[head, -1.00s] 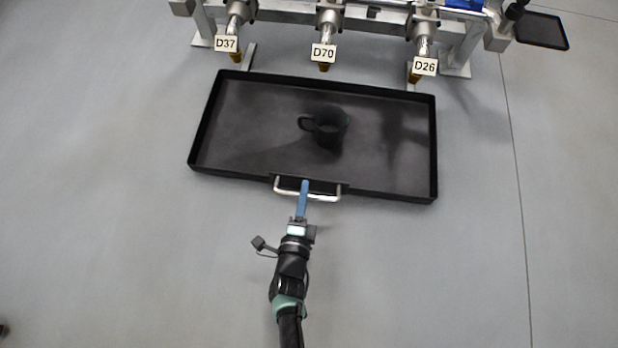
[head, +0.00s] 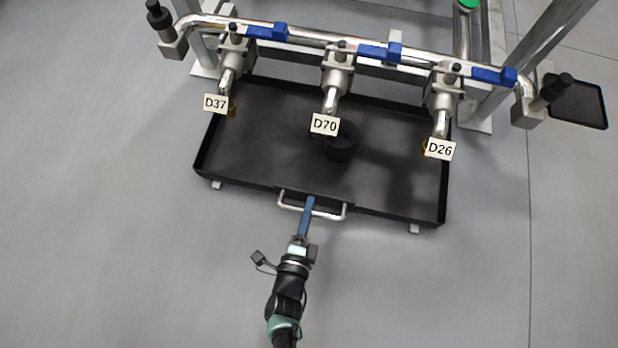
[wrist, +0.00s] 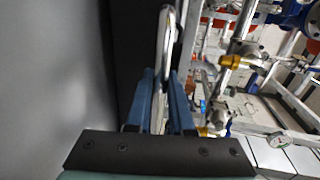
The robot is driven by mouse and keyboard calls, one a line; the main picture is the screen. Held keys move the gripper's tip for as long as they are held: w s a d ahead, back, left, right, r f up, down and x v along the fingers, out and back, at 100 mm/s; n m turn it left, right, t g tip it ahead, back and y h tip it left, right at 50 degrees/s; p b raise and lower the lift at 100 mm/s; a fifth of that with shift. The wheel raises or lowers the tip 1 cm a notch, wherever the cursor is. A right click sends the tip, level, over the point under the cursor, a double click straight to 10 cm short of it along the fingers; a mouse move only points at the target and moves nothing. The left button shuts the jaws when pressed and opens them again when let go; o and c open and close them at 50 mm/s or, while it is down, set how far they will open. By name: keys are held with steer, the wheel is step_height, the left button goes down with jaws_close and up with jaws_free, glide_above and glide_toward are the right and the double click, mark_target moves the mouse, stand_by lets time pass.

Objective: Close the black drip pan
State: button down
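The black drip pan (head: 285,205) is a shallow rectangular tray on the floor. In the head view its far part lies under the row of valves, and its near part juts out toward me. A silver bar handle (head: 330,216) is on its near wall. My gripper (head: 310,203) is at this handle with its blue fingers. In the wrist view the fingers (wrist: 163,78) lie on both sides of the handle bar (wrist: 170,35) and appear closed on it. A dark mug (head: 343,148) stands in the pan, partly hidden by the D70 tag.
Outlets tagged D37 (head: 216,104), D70 (head: 324,125) and D26 (head: 440,149) hang over the pan. Blue valve levers (head: 380,54) sit on the pipe above. Skid legs (head: 473,115) stand beside the pan. The near floor is clear.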

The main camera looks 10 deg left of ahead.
steer(key=shift+w, duration=0.3)
steer(key=c, duration=0.8)
jaws_free()
steer(key=shift+s, duration=0.1)
steer(key=p+v, duration=0.5)
steer(key=v, duration=0.8)
